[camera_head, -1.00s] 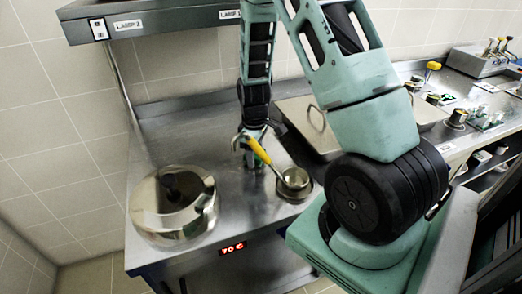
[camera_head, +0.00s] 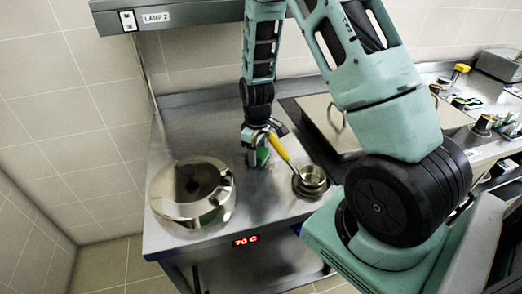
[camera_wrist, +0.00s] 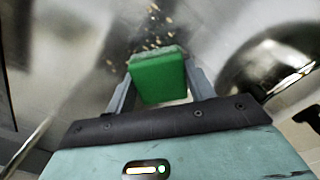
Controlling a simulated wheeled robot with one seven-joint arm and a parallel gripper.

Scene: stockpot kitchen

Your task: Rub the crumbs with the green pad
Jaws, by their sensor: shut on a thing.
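My gripper (camera_wrist: 158,88) is shut on the green pad (camera_wrist: 158,72), a block held between its two fingers. The pad also shows in the head view (camera_head: 262,157), low over or on the steel counter (camera_head: 285,192); I cannot tell whether it touches. The crumbs (camera_wrist: 152,40) are a loose patch of tan bits on the counter, just beyond the pad's far edge in the wrist view. Part of the patch may be hidden under the pad. In the head view my gripper (camera_head: 258,150) is between the stockpot and a small pan, and no crumbs can be made out.
A shiny stockpot (camera_head: 180,205) stands left of my gripper. A small pan (camera_head: 311,180) with a yellow handle (camera_head: 279,147) sits close on the right. A flat lidded unit (camera_head: 325,120) lies behind it. A lamp shelf (camera_head: 165,17) hangs above the counter.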

